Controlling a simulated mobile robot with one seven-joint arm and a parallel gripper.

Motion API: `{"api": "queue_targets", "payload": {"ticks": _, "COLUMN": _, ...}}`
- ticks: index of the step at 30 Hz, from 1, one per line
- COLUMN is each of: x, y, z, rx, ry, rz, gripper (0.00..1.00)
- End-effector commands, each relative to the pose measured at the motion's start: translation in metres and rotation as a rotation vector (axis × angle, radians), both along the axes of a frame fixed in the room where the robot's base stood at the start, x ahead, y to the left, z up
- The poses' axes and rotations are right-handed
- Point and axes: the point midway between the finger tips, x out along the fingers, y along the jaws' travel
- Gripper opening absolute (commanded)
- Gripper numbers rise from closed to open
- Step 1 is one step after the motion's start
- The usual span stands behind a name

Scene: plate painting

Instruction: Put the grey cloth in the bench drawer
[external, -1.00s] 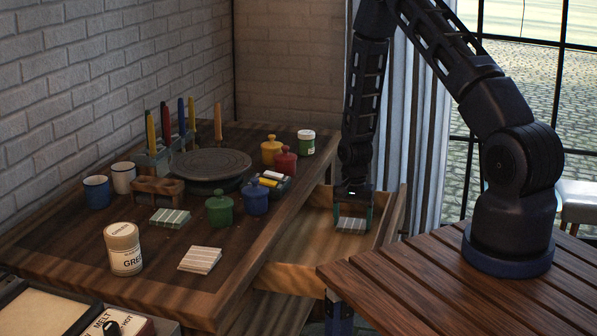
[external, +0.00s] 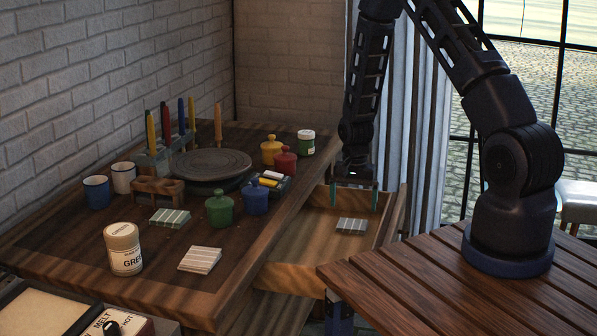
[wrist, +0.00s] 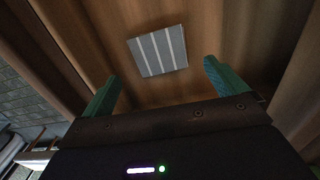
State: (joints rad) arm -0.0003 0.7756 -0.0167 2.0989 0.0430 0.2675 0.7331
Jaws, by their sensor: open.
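A grey cloth (external: 352,226) with pale stripes lies flat on the floor of the open bench drawer (external: 297,243). The wrist view shows the same cloth (wrist: 158,51) between and beyond my fingertips. My gripper (external: 354,197) is open and empty above the drawer, with a gap between its green fingers and the cloth. The fingers (wrist: 160,78) show on either side in the wrist view, touching nothing.
On the bench (external: 140,215), a beige striped cloth (external: 200,260) and a green striped cloth (external: 170,218) lie flat. Lidded pots, including a blue one (external: 256,197), stand near the drawer side. A turntable (external: 210,165) sits behind. A slatted table (external: 420,285) is at the right.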

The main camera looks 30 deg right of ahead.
Motion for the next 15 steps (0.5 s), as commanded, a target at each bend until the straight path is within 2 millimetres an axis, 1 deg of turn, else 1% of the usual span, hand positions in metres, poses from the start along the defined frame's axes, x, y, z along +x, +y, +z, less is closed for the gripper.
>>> {"api": "queue_targets", "payload": {"ticks": 1, "x": 0.001, "y": 0.0, "z": 0.01, "rx": 0.0, "ry": -0.004, "rz": 0.0, "gripper": 0.97}}
{"api": "queue_targets", "payload": {"ticks": 7, "x": 0.001, "y": 0.0, "z": 0.039, "rx": 0.0, "ry": -0.003, "rz": 0.001, "gripper": 0.97}}
{"api": "queue_targets", "payload": {"ticks": 12, "x": 0.001, "y": 0.0, "z": 0.055, "rx": -0.001, "ry": -0.002, "rz": 0.002, "gripper": 0.97}}
{"api": "queue_targets", "payload": {"ticks": 15, "x": 0.0, "y": 0.0, "z": 0.06, "rx": 0.0, "ry": -0.001, "rz": 0.002, "gripper": 0.97}}
